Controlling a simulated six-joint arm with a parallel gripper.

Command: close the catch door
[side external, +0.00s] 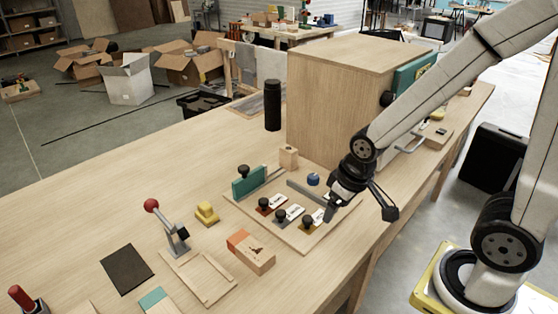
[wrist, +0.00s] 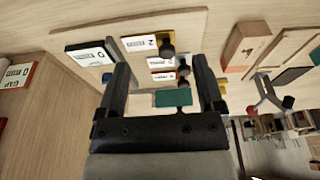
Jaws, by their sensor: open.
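A large wooden box (side external: 335,100) stands on the bench. A teal panel (side external: 414,68) with a yellow mark shows at its right side, partly behind my arm. I cannot tell whether this panel is the catch door or how far it stands open. My gripper (side external: 361,208) is open and empty, in front of the box and over the right end of a wooden board (side external: 304,246). In the wrist view my gripper (wrist: 160,72) has its fingers spread, with a teal block (wrist: 173,98) seen beyond, between them.
The board bears a teal upright piece (side external: 250,182) and several black-knobbed tags. A black cylinder (side external: 272,105) stands left of the box. A red-knobbed lever (side external: 167,226) and an orange-and-wood block (side external: 250,252) are nearer.

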